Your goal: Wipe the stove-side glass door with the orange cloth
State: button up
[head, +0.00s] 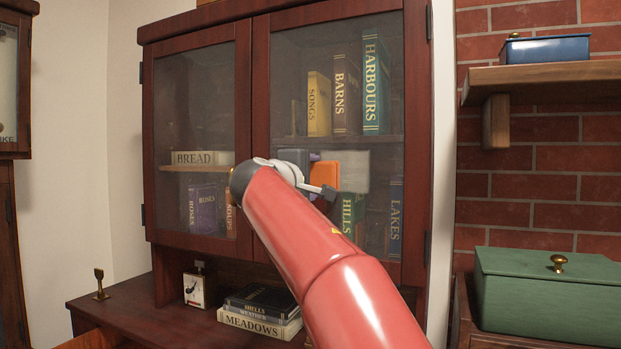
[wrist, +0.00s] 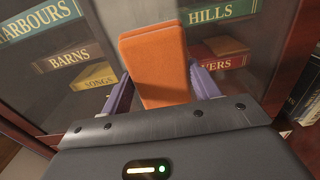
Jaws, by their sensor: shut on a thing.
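My gripper (head: 314,172) is at the right glass door (head: 300,80) of the dark red-brown bookcase. The orange cloth (head: 325,175) is a folded block between its jaws. In the wrist view the purple fingers of my gripper (wrist: 159,72) are shut on the cloth (wrist: 155,50), which stands out toward the glass. I cannot tell whether the cloth touches the pane. A pale greyish patch (head: 356,170) shows on or behind the glass just right of the cloth. The left glass door (head: 190,105) is shut, as is the right one. No stove is in view.
Books such as HARBOURS (head: 371,85) and LAKES (head: 395,220) stand behind the glass. A wooden shelf (head: 545,80) and green box (head: 545,300) are at right.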

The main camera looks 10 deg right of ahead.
aim_at(327, 178)
jog(key=shift+w+d+p, duration=0.4)
jog(key=shift+w+d, duration=0.05)
jog(key=shift+w, duration=0.15)
jog(key=shift+d, duration=0.1)
jog(key=shift+s+d+b, duration=0.8)
jog(key=shift+s+d, duration=0.3)
jog(key=shift+d, duration=0.15)
jog(key=shift+s+d+b, duration=0.25)
jog(key=shift+s+d, duration=0.5)
jog(key=shift+d, duration=0.35)
jog(key=shift+s+d+b, duration=0.3)
jog(key=shift+s+d, duration=0.4)
jog(key=shift+d, duration=0.4)
jog(key=shift+s+d+b, duration=0.25)
jog(key=shift+s+d, duration=0.5)
jog(key=shift+d, duration=0.35)
jog(key=shift+a, duration=0.1)
